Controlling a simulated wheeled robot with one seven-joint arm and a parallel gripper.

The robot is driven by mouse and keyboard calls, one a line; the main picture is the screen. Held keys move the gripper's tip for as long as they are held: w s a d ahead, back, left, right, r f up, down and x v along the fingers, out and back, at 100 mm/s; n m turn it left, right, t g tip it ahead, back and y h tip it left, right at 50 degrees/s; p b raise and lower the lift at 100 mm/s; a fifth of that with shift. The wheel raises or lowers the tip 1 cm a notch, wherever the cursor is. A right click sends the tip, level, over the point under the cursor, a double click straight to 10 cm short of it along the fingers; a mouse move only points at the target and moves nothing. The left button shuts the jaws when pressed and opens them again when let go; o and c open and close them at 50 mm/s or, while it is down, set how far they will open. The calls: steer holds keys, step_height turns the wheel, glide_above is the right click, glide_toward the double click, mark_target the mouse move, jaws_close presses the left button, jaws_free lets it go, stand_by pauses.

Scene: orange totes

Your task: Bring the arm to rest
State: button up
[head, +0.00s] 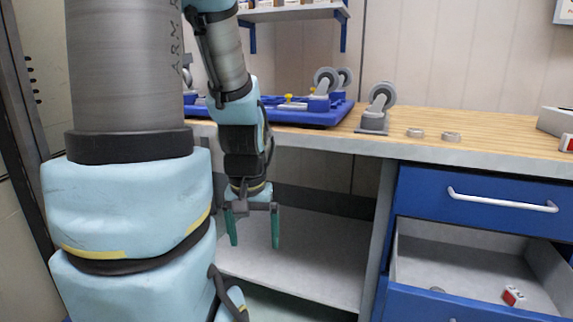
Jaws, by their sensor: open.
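My arm fills the left of the head view, and its forearm hangs down in front of the workbench (480,155). My gripper (253,230) points downward with its two green fingers apart and nothing between them. It is below the level of the bench top, in front of the open shelf space (310,262) under the bench. Part of the bench and the blue tray is hidden behind my arm.
A blue tray (325,117) and a caster wheel (379,105) stand on the bench, with two metal rings (451,136) to their right. An upper blue drawer (480,200) is shut. The lower drawer (450,262) stands open, with a small red-and-white part (513,296) inside.

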step_height(320, 180, up, 23)
steer(key=p, duration=2.2)
